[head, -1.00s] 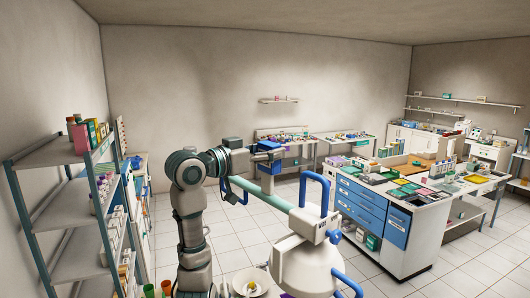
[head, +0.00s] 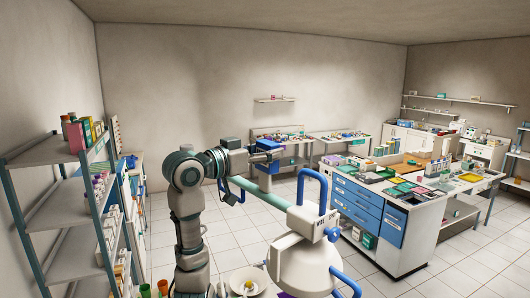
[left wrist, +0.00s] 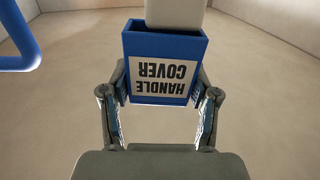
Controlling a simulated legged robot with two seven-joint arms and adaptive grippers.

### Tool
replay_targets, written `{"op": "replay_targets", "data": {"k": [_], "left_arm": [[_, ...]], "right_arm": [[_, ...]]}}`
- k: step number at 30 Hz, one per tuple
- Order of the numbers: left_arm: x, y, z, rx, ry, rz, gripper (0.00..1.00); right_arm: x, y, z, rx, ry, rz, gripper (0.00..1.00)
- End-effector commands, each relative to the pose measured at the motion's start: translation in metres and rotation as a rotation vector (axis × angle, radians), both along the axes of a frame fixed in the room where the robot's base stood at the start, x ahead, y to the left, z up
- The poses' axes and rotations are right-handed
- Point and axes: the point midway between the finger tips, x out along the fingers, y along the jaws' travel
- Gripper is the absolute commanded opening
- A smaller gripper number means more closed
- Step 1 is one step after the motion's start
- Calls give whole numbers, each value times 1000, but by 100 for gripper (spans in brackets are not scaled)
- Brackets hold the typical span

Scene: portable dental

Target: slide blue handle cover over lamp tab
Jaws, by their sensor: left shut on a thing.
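The blue handle cover (left wrist: 157,95) fills the middle of the left wrist view, its white HANDLE COVER label upside down. My left gripper (left wrist: 160,108) is shut on it, one finger on each side. A white piece that looks like the lamp tab (left wrist: 175,12) comes down from the top and overlaps the cover's open mouth; it appears to reach inside, but the depth is hidden. My right gripper is not in view.
The teal lamp arm (head: 262,188) runs to the white dental unit (head: 302,258) with its blue tubes. A grey shelf rack (head: 62,207) stands at the left. A cabinet with blue drawers (head: 357,205) stands at the right.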

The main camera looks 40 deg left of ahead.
Motion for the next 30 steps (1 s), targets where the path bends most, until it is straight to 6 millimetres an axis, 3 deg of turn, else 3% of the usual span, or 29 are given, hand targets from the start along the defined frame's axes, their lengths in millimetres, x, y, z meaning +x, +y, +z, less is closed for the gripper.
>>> {"op": "replay_targets", "data": {"k": [5,30], "left_arm": [[2,1,-9,0,12,0,24],[3,6,-27,-1,16,1,21]], "right_arm": [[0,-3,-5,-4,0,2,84],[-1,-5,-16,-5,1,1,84]]}}
